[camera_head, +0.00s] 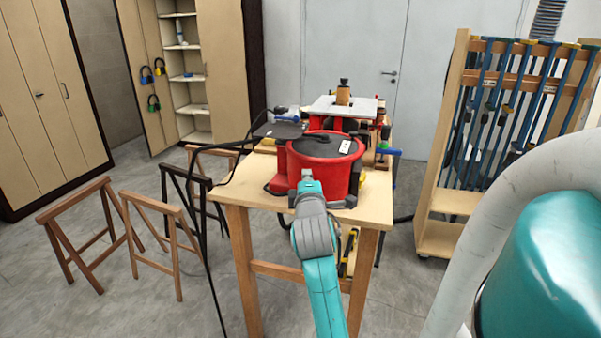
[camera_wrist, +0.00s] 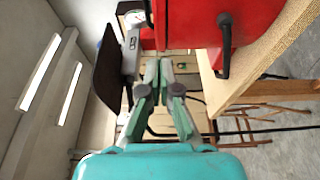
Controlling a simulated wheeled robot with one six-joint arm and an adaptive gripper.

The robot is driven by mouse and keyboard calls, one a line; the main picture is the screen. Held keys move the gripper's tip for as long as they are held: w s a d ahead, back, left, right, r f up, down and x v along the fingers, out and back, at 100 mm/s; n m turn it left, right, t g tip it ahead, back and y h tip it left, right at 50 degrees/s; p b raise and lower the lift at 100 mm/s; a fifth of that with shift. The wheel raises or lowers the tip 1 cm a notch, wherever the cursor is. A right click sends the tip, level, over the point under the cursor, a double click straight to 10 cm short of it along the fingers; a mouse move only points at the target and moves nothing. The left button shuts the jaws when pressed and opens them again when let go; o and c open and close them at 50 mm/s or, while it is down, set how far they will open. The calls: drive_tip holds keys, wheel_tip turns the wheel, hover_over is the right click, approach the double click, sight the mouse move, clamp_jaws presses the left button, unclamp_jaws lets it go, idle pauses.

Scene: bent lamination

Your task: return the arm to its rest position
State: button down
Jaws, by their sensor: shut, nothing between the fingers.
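My teal and grey arm (camera_head: 323,285) reaches forward from the bottom of the head view toward the wooden worktable (camera_head: 250,190). My gripper (camera_head: 307,180) is at its far end, in front of the red round machine (camera_head: 345,178) on that table. I cannot tell from this view whether it touches the machine. In the wrist view my gripper (camera_wrist: 158,68) shows its two fingers close together, shut with nothing between them.
Wooden trestles (camera_head: 150,225) stand on the floor left of the table. A rack of blue clamps (camera_head: 500,110) stands at the right. An open cabinet (camera_head: 190,75) is at the back left. A black cable (camera_head: 200,240) hangs at the table's left side.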

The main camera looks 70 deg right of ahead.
drive_tip(key=shift+s+a, duration=0.45)
drive_tip(key=shift+s, duration=0.3)
drive_tip(key=shift+s+a, duration=0.4)
drive_tip(key=shift+s, duration=0.3)
drive_tip(key=shift+s+a, duration=0.45)
drive_tip(key=shift+s, duration=0.3)
drive_tip(key=w+a+f+t+y, duration=0.2)
drive_tip(key=a+f+t+y, duration=0.15)
drive_tip(key=a+f, duration=0.8)
drive_tip(key=w+a+f+t+y, duration=0.1)
drive_tip(key=a+f+t+y, duration=0.3)
drive_tip(key=a+f, duration=0.75)
drive_tip(key=s+a+f+m+y, duration=0.25)
drive_tip(key=s+a+y, duration=0.4)
drive_tip(key=a, duration=0.75)
drive_tip(key=s+a+m+y, duration=0.1)
drive_tip(key=s+a, duration=0.2)
drive_tip(key=s, duration=0.4)
drive_tip(key=s+a+m+y, duration=0.1)
drive_tip(key=s+a, duration=0.2)
drive_tip(key=s, duration=0.4)
drive_tip(key=shift+s+a+f, duration=0.15)
drive_tip(key=shift+s+a, duration=0.15)
drive_tip(key=shift+a, duration=0.1)
drive_tip(key=shift+w+m, duration=0.15)
drive_tip(key=shift+m, duration=0.1)
